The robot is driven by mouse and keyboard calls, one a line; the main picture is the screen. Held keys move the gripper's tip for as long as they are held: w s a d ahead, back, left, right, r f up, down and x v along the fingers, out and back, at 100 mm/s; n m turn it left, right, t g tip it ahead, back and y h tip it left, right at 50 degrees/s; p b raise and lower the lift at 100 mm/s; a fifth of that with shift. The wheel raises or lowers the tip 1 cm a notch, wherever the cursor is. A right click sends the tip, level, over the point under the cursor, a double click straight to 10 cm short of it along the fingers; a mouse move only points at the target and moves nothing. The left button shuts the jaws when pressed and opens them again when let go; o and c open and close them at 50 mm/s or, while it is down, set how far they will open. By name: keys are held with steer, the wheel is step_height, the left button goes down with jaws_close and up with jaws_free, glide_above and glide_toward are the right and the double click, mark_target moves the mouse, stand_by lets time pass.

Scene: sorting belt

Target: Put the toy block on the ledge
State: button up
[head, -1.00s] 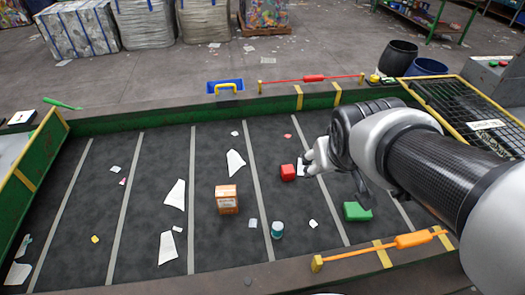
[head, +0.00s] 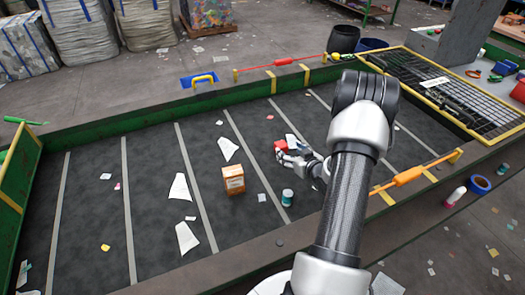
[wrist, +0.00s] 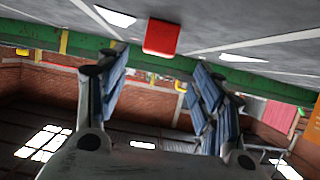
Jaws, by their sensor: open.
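A small red block (head: 281,146) lies on the dark belt in the head view, partly hidden by my gripper. It also shows in the wrist view (wrist: 161,37), at the top, beyond the fingertips and between their lines. My gripper (head: 284,155) is low over the belt, just on the near side of the red block. In the wrist view its two fingers (wrist: 158,62) are spread, with nothing between them. A flat rim (head: 190,268) runs along the belt's near side; I cannot tell whether it is the ledge.
An orange-brown box (head: 233,180) and a teal-and-white can (head: 287,197) stand on the belt left of and nearer than my gripper. White paper scraps (head: 180,188) lie about. An orange bar (head: 410,175) runs along the near edge; a red bar (head: 285,62) runs along the far edge.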

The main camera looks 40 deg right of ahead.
mark_target(283, 146)
steer(key=shift+w+f, duration=0.15)
steer(key=shift+f, duration=0.15)
steer(key=b+x, duration=0.1)
steer(key=x, duration=0.2)
steer(key=b+x, duration=0.1)
steer(key=x, duration=0.3)
steer(key=shift+d, duration=0.25)
steer(key=shift+r, duration=0.1)
steer(key=c, duration=1.2)
steer(key=shift+r, duration=0.15)
